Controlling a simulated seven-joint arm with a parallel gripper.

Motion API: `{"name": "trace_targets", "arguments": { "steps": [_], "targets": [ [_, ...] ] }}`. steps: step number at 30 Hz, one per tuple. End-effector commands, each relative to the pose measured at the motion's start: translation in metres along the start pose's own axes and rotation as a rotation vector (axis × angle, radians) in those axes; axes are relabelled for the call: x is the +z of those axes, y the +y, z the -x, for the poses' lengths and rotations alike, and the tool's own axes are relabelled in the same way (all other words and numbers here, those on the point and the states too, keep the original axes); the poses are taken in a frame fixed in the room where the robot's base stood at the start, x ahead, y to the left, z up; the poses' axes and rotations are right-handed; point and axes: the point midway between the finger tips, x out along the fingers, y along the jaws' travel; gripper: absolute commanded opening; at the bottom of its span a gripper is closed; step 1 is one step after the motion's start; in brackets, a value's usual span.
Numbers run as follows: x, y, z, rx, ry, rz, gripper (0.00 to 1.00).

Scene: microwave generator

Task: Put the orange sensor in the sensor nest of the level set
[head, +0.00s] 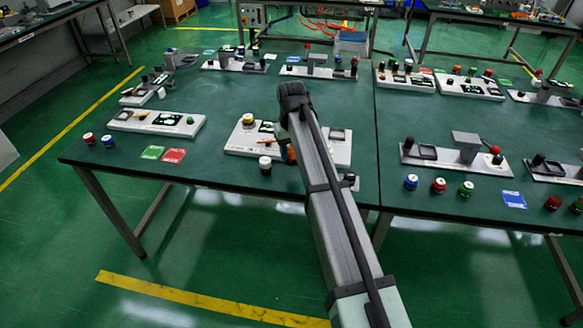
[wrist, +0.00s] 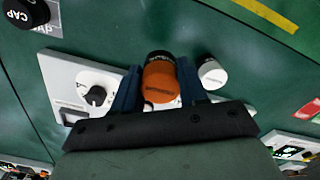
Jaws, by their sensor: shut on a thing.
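In the wrist view my gripper (wrist: 158,74) is shut on the orange sensor (wrist: 160,84), which has a black end and sits between the two dark blue fingers. In the head view a bit of orange, likely this sensor (head: 291,154), shows beside my arm, which hides the gripper. A white board, likely the level set (head: 240,142), lies under my arm; it also shows in the wrist view (wrist: 58,72), with a black dial knob. The sensor is at or over the board's front side; I cannot tell its height. I cannot make out the sensor nest.
A white sensor with a black base (head: 265,165) stands just in front of the board and close beside the gripper in the wrist view (wrist: 212,73). Green (head: 152,152) and red (head: 173,155) cards lie to the left. Another board (head: 155,122) stands left.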

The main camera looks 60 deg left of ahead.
Motion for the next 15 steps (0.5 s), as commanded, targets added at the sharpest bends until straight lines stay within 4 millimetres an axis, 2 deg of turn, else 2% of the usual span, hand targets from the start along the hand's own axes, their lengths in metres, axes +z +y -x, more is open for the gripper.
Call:
{"name": "trace_targets", "arguments": {
  "steps": [1,8,15],
  "targets": [
    [0.001,0.0,-0.007,0.0,-0.001,0.0,0.09],
    [0.0,0.0,-0.023,0.0,-0.001,0.0,0.09],
    [0.0,0.0,-0.054,0.0,0.0,0.0,0.09]
  ]
}}
